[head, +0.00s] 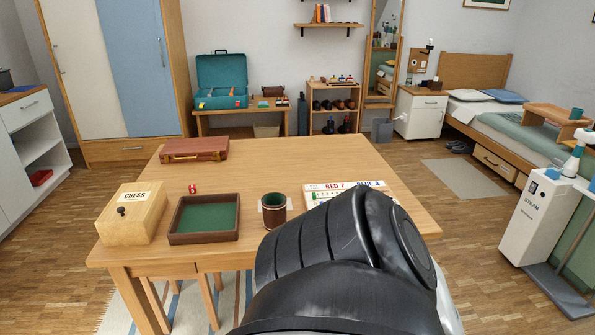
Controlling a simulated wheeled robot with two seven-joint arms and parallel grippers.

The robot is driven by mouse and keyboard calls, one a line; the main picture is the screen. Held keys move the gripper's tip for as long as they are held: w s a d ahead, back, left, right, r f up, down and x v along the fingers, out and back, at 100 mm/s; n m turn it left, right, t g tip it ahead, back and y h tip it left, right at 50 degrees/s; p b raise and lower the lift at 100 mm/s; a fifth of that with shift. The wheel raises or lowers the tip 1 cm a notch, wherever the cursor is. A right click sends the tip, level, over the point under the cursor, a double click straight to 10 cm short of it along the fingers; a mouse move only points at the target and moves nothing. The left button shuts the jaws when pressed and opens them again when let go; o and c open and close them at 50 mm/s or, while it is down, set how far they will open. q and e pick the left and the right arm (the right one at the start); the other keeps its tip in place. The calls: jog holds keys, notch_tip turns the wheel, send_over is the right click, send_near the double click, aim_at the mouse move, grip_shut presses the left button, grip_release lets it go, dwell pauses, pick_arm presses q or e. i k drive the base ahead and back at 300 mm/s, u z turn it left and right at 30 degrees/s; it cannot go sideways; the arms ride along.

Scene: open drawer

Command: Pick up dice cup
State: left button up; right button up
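The dice cup (273,212) is a dark brown round cup with a green inside. It stands upright on the wooden table (240,160), right of the green-lined tray. Small pale patches show at its left and right sides; I cannot tell what they are. A large black link of my arm fills the lower middle, just right of and in front of the cup, and covers part of the table.
Left of the cup are a brown tray (176,238) with green lining, red dice (193,188) and a wooden chess box (133,217). A brown case (195,150) lies at the back left. A scoreboard (318,188) is partly hidden by my arm. The table's middle is clear.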

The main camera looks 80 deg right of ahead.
aim_at(273, 203)
jog(key=z, duration=2.35)
jog(key=k, duration=0.5)
jog(key=z, duration=0.75)
jog(key=i, duration=1)
jog(key=z, duration=0.1)
